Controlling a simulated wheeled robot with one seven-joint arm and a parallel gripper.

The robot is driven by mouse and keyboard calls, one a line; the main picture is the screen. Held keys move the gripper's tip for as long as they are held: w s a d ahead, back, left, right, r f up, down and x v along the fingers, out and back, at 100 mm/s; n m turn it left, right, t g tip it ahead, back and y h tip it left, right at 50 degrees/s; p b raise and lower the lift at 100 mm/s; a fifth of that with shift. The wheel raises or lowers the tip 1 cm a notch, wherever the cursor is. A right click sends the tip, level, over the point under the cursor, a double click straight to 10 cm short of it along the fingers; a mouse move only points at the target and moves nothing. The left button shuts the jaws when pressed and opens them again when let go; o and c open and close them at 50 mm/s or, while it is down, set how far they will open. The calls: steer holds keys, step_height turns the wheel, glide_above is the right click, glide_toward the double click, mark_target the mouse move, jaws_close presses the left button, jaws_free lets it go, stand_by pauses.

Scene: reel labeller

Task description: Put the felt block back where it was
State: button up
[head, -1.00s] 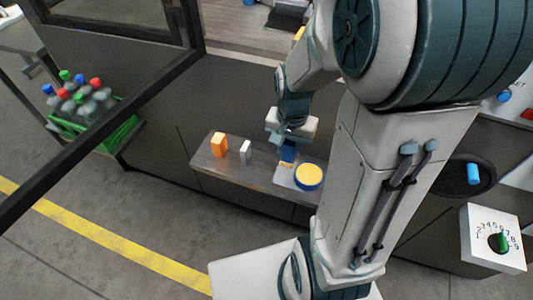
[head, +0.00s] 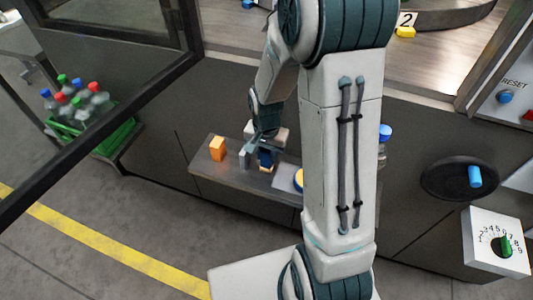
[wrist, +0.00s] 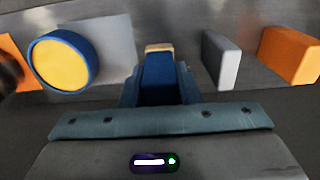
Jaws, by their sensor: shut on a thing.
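My gripper (head: 264,148) is shut on a dark blue block with a tan end (head: 266,160), which I take to be the felt block. In the wrist view the block (wrist: 158,72) sits between the two fingers, its tan end pointing away from the gripper. It is over the grey shelf (head: 215,174), just right of a small grey block (head: 246,158). Whether it touches the shelf is unclear. A light grey plate (wrist: 112,36) lies beside a round yellow pad with a blue rim (wrist: 60,62); in the head view my arm partly hides the pad.
An orange block (head: 217,148) stands left of the grey block on the shelf. A green crate of bottles (head: 92,128) is at the far left. A bottle with a blue cap (head: 384,133), a black round dish (head: 446,178) and a dial box (head: 496,244) are at the right.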

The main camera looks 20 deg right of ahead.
steer(key=o, duration=0.5)
steer(key=shift+f, duration=0.15)
steer(key=o, duration=0.5)
steer(key=shift+c, duration=0.2)
steer(key=shift+r, duration=0.2)
step_height(320, 180, up, 12)
steer(key=shift+f+p, duration=0.1)
steer(key=shift+p, duration=0.75)
steer(key=s+r+n+t, duration=0.1)
steer(key=s+r+n, duration=0.2)
steer(key=s, duration=0.4)
steer(key=s+r+n+t, duration=0.1)
steer(key=s+r+n, duration=0.3)
steer(key=s, duration=0.3)
steer(key=shift+a+r, duration=0.2)
steer(key=shift+r, duration=0.15)
